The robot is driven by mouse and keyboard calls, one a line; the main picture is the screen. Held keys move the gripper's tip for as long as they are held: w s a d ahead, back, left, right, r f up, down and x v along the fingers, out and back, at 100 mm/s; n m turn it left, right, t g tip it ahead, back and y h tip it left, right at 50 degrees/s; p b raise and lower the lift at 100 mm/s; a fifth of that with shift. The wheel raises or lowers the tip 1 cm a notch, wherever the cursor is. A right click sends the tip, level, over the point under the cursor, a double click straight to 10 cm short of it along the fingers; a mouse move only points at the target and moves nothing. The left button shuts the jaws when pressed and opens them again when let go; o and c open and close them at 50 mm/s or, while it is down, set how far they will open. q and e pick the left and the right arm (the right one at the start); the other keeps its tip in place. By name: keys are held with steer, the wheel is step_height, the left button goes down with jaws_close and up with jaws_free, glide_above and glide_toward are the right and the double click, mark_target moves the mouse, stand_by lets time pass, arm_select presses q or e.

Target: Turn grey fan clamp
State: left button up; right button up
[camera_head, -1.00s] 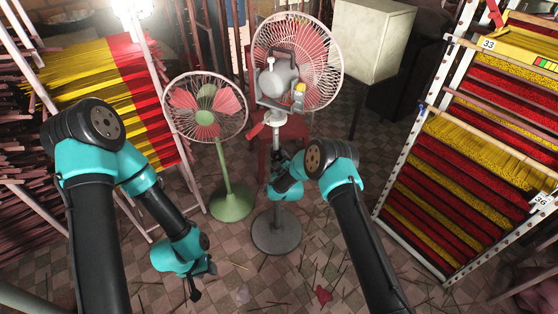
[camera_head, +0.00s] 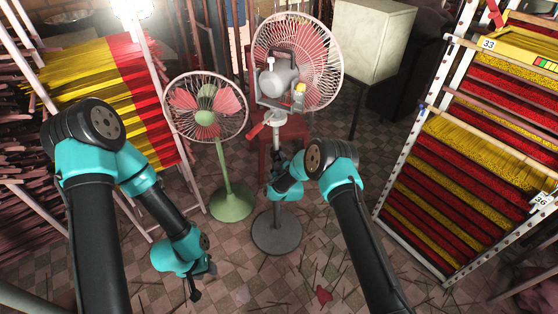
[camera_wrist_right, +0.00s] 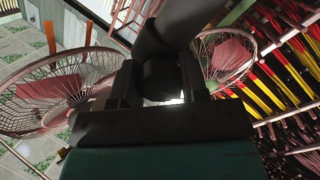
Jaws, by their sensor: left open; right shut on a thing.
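The grey fan (camera_head: 277,77) stands upright in the middle of the head view, with a pink-bladed cage, a grey motor, a pale pole and a round dark base (camera_head: 277,234). My right gripper (camera_head: 274,168) is at the pole, below the red lever. In the right wrist view my right gripper (camera_wrist_right: 160,75) is shut on a dark round part between its fingers; I cannot tell if this is the clamp or the pole. My left gripper (camera_head: 198,284) is open and empty, low over the floor.
A green fan (camera_head: 232,203) stands just left of the grey fan. Racks of yellow and red incense (camera_head: 110,75) are at the left, and another rack (camera_head: 470,170) is at the right. A red stool (camera_head: 290,132) and a pale box (camera_head: 372,40) are behind.

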steer(key=m, duration=1.3)
steer(key=shift+m, duration=0.3)
steer(key=m, duration=0.4)
steer(key=shift+m, duration=0.4)
steer(key=o, duration=0.9)
